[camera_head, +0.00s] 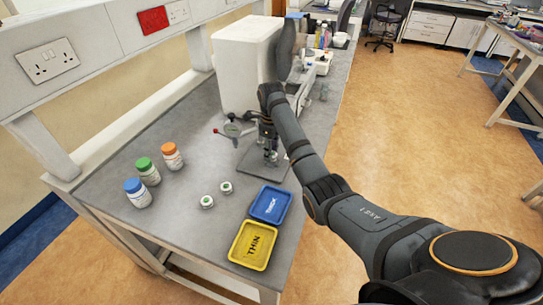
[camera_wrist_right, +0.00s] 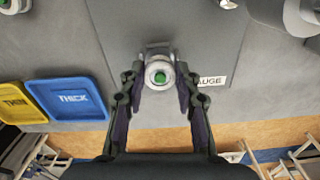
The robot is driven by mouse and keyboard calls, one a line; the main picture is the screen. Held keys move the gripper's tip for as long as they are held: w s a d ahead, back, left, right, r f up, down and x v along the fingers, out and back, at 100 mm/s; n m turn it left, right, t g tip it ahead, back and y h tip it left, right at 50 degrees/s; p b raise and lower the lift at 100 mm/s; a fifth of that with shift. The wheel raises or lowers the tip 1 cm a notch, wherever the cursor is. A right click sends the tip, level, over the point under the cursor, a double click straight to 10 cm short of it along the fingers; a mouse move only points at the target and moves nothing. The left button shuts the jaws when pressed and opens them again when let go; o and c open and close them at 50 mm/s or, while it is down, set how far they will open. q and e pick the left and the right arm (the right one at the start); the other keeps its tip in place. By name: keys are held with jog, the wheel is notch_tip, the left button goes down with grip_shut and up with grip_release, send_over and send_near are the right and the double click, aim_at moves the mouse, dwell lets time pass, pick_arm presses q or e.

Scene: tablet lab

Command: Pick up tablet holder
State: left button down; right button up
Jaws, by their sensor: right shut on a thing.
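A tablet holder (camera_wrist_right: 159,73), a round pale grey piece with a green centre, sits between the fingertips of my right gripper (camera_wrist_right: 158,88) in the right wrist view. The gripper is shut on it, one finger on each side. In the head view my right gripper (camera_head: 267,146) points down over the dark gauge plate (camera_head: 250,165), and the holder is mostly hidden by the fingers. Whether the holder touches the plate cannot be told. My left gripper is not in view.
A gauge with a red knob (camera_head: 232,130) stands close left of the gripper. Blue THICK (camera_head: 270,204) and yellow THIN (camera_head: 253,245) trays lie nearer the front. Two white round pieces (camera_head: 207,201) and several capped bottles (camera_head: 138,193) stand left. A white box (camera_head: 240,65) stands behind.

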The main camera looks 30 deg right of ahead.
jog(key=r, duration=0.1)
jog(key=s+a+r+p, duration=0.1)
jog(key=r+p, duration=0.1)
jog(key=r, duration=0.1)
jog(key=shift+s+a+r, duration=0.1)
jog(key=shift+s+a, duration=0.2)
jog(key=s+a+r+p, duration=0.6)
jog(key=s+a+p, duration=0.2)
jog(key=p, duration=0.6)
jog(key=shift+s+a+r, duration=0.2)
jog(key=shift+a+r, duration=0.05)
jog(key=shift+r, duration=0.05)
